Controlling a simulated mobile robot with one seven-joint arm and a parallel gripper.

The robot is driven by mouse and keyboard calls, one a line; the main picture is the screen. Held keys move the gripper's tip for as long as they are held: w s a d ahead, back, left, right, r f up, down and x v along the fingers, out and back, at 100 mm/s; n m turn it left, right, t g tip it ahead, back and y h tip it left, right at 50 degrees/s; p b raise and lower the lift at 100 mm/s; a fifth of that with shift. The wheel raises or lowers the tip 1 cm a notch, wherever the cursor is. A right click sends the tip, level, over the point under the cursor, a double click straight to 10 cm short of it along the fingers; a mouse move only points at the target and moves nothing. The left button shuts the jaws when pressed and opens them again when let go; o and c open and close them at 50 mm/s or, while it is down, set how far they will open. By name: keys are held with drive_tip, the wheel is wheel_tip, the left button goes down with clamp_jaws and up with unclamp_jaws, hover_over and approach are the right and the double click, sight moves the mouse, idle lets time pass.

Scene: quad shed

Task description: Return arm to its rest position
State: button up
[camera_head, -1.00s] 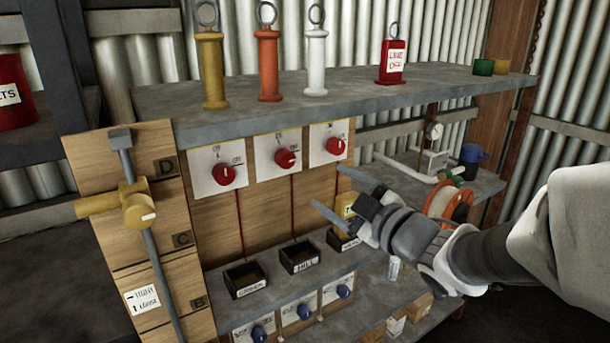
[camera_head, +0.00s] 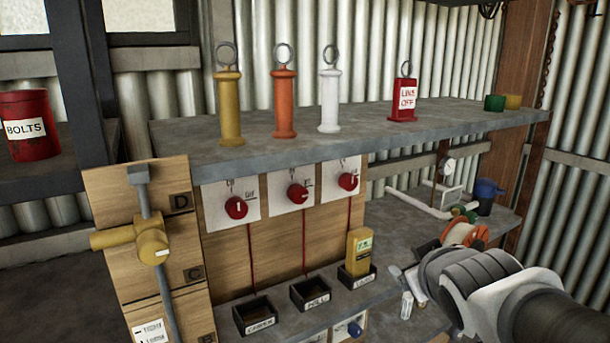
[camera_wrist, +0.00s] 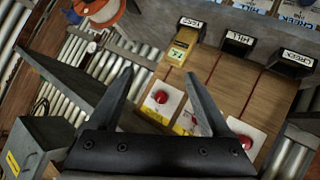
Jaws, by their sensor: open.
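My gripper (camera_head: 408,280) is at the lower right of the head view, beside the yellow block in the right-hand bin. Its fingers are mostly hidden there behind my wrist. In the wrist view my gripper (camera_wrist: 160,72) is open, with nothing between its two fingers. They point past the board of red knobs (camera_wrist: 160,97) towards the bins. The yellow block (camera_head: 358,250) stands upright in the right-hand black bin (camera_head: 358,280), and it also shows in the wrist view (camera_wrist: 182,45). The bins marked CREEK (camera_head: 255,316) and MILL (camera_head: 311,293) look empty.
The grey upper shelf (camera_head: 350,135) carries yellow, orange and white ringed posts (camera_head: 329,100) and a red LINE OFF tag (camera_head: 403,102). A yellow valve (camera_head: 140,243) is at left. A cable reel (camera_head: 465,235) and pipework lie behind my arm.

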drive_tip(key=s+a+f+m+g+y, duration=0.1)
drive_tip(key=s+a+f+m+g, duration=0.15)
drive_tip(key=s, duration=0.45)
drive_tip(key=s+a+f+m+g, duration=0.1)
drive_tip(key=s+f+m+g, duration=0.15)
drive_tip(key=s, duration=0.45)
wheel_tip(320, 180, up, 16)
drive_tip(key=s+g+p, duration=0.1)
drive_tip(key=p, duration=1.4)
drive_tip(key=shift+s+a+n+p, duration=0.15)
drive_tip(key=shift+a+n+p, duration=0.05)
drive_tip(key=shift+n+p, duration=0.2)
